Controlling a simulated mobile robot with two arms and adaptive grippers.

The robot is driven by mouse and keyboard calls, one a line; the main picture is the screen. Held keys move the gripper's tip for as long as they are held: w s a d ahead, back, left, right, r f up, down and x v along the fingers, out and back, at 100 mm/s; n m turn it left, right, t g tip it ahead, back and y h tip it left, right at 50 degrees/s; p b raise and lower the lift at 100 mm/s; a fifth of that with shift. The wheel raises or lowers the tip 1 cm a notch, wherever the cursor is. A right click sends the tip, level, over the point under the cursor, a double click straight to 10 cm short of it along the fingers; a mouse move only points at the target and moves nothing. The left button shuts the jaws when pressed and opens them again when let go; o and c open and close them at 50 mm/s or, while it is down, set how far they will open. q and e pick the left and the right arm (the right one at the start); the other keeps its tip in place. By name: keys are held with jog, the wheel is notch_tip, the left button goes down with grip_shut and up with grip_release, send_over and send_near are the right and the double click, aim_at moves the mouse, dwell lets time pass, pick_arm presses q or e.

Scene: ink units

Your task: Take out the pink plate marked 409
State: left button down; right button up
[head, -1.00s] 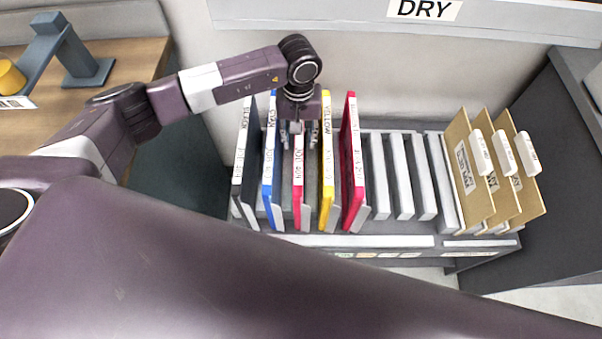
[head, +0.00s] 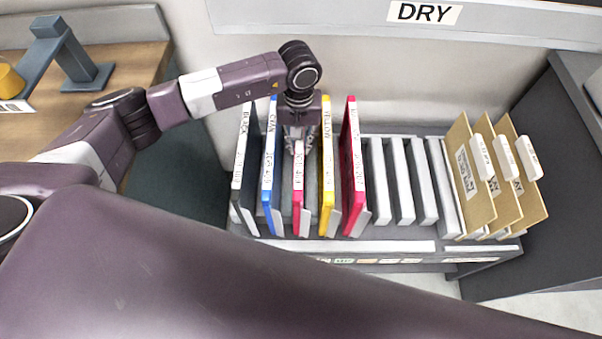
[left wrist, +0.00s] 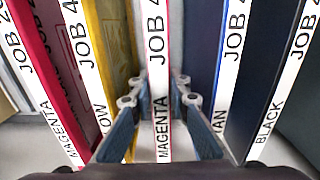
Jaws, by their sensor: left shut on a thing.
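A pink plate (head: 298,190) with a white spine label stands upright in the rack between the blue cyan plate (head: 268,170) and the yellow plate (head: 327,165). Its label reads MAGENTA and JOB 4 in the left wrist view (left wrist: 157,60); the last digits cannot be read. My left gripper (head: 299,147) is shut on this plate at its upper back end, with blue-grey fingers (left wrist: 158,105) on both sides. A second, taller pink plate (head: 352,170) stands right of the yellow one; its label also starts MAGENTA JOB. My right gripper is not in view.
A black plate (head: 245,165) stands at the rack's left end. Empty slots with light dividers (head: 400,180) lie to the right, then several tan folders (head: 470,175). A shelf marked DRY (head: 500,22) hangs above. A wooden table (head: 120,60) is at left.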

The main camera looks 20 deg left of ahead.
pick_arm(q)
notch_tip(320, 180, up, 10)
jog(key=p, duration=0.4)
jog(key=shift+f, duration=0.25)
jog(key=shift+r+p, duration=0.3)
jog(key=shift+r, duration=0.4)
